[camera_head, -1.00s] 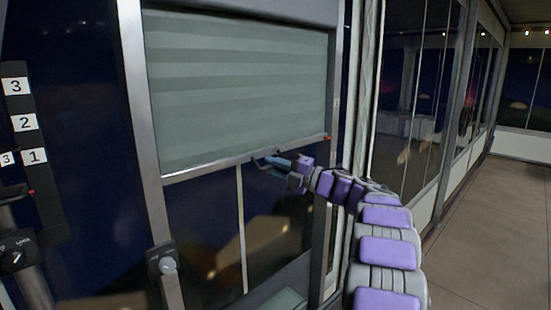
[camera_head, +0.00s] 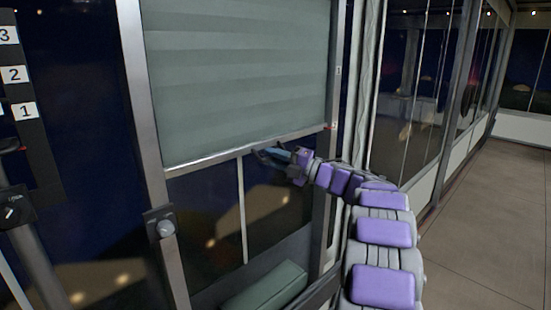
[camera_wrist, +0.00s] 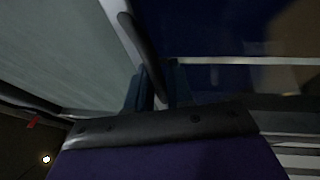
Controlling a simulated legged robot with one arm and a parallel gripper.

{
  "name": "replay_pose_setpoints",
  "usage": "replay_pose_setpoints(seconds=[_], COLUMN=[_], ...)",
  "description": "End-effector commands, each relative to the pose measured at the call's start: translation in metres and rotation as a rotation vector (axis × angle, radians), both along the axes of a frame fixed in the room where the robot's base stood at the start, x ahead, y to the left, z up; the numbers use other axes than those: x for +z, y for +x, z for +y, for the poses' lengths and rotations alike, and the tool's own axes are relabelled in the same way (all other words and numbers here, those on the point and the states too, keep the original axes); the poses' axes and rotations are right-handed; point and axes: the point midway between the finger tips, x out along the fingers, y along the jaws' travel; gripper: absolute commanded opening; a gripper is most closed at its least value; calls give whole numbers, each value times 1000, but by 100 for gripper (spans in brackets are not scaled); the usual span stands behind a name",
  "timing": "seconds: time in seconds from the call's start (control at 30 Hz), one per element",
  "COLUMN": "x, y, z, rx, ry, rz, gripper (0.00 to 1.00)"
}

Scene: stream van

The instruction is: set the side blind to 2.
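The grey-green side blind (camera_head: 235,85) covers the upper part of the framed window. A dark curved pull handle (camera_wrist: 147,52) at the bar runs between my fingers in the wrist view. My gripper (camera_head: 270,156) is at the bar, right of its middle, and appears shut on the handle; my fingers (camera_wrist: 153,88) lie close on both sides. A red marker (camera_head: 332,125) sits at the bar's right end, by the right post. A small pale label (camera_head: 338,71) on that post is above it, unreadable.
A dark strip at the left carries number plates 3 (camera_head: 6,35), 2 (camera_head: 14,75) and 1 (camera_head: 24,110), with a red marker below 1. A round knob (camera_head: 165,228) is on the window's left post. Open floor (camera_head: 480,220) lies right.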

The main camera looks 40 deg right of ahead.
Motion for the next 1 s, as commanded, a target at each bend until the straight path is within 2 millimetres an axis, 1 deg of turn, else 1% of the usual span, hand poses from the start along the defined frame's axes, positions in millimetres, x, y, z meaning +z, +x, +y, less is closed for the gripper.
replay_pose_setpoints(seconds=[0.03, 0.17, 0.4, 0.53, 0.67, 1.0], x=[0, 0, 0, -1, -4, -18], y=[0, -1, -2, -9, -27, -93], z=[0, -1, -2, -7, -16, -51], rx=[0, 0, -1, -3, -2, -5], ry=[0, 0, 1, 2, 3, 1], rz=[0, -1, -2, -1, -1, -1], gripper=[26, 38, 38, 38, 38, 38])
